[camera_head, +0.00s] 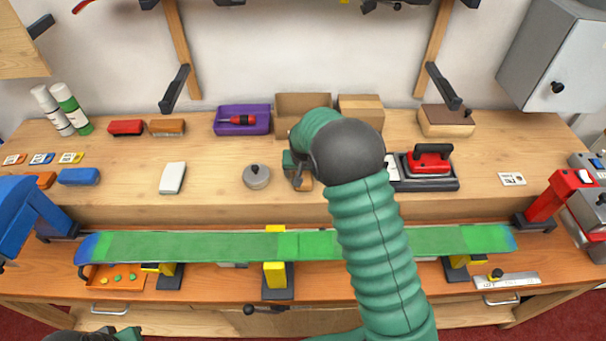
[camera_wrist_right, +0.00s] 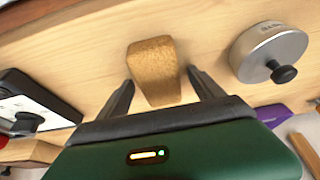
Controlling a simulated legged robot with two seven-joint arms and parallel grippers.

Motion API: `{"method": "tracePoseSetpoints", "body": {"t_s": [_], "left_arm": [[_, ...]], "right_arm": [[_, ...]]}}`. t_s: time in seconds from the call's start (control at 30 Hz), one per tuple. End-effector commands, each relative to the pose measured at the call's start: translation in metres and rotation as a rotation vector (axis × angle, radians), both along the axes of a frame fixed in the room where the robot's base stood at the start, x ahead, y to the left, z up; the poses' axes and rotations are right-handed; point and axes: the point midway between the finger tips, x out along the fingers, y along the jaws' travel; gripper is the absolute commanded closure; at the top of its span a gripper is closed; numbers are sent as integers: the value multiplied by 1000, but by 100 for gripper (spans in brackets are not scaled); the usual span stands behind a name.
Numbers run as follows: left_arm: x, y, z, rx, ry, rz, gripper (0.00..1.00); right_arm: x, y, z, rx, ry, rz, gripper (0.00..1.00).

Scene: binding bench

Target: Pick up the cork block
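The cork block (camera_wrist_right: 153,68) is a brown, speckled, tapered piece on the wooden bench top. In the right wrist view my right gripper (camera_wrist_right: 162,92) is open, with one dark finger on each side of the block's near part. A gap shows between the block and each finger, and I see no grip on it. In the head view my right gripper (camera_head: 297,172) is at the middle of the bench, over the block (camera_head: 306,184), which it and my arm partly hide. My left gripper's fingers do not show; only a bit of my left arm is at the bottom left edge.
A round grey metal tin (camera_head: 256,177) with a black knob stands close left of the block. A red iron (camera_head: 431,160) on a dark tray is to the right. A purple tray (camera_head: 242,120) and cardboard box (camera_head: 303,102) are behind. A green ski (camera_head: 200,246) lies across the front.

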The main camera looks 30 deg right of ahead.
Motion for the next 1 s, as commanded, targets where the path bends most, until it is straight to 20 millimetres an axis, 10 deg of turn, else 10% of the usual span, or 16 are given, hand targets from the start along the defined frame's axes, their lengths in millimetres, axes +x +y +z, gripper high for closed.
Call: {"method": "tracePoseSetpoints", "body": {"t_s": [0.33, 0.87, 1.0], "left_arm": [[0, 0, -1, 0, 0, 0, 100], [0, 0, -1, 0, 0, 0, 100], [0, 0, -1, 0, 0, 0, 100]], "right_arm": [[-1, 0, -2, 1, 1, 0, 25], [-1, 0, -2, 1, 2, 0, 94], [-1, 0, -2, 1, 2, 0, 96]]}}
